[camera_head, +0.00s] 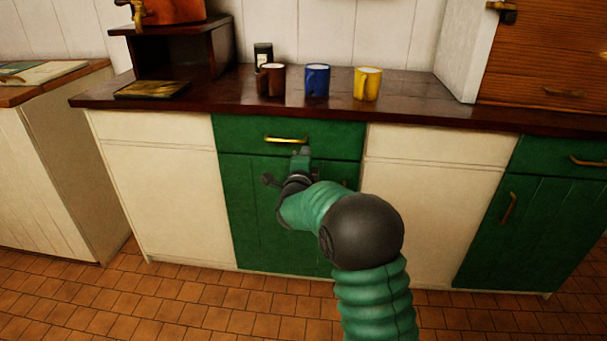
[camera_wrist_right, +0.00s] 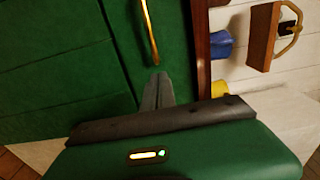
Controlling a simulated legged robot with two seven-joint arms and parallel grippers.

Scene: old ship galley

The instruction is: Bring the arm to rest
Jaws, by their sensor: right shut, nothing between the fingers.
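My right gripper (camera_head: 301,154) is in front of the green drawer (camera_head: 235,132), just below its brass handle (camera_head: 286,140) in the head view. In the right wrist view the gripper (camera_wrist_right: 157,80) shows with its two fingers together and nothing between them. The brass handle (camera_wrist_right: 149,30) lies beyond the fingertips there, apart from them as far as I can tell. The drawer looks closed. My right arm (camera_head: 372,290) reaches forward from the bottom of the head view. My left gripper is not in view.
The dark countertop (camera_head: 420,100) holds a brown mug (camera_head: 271,80), a blue mug (camera_head: 317,80), a yellow mug (camera_head: 367,84) and a dark tin (camera_head: 263,54). A flat tray (camera_head: 152,89) lies at left. A wooden cabinet (camera_head: 550,60) stands at right. The tiled floor (camera_head: 180,305) in front is clear.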

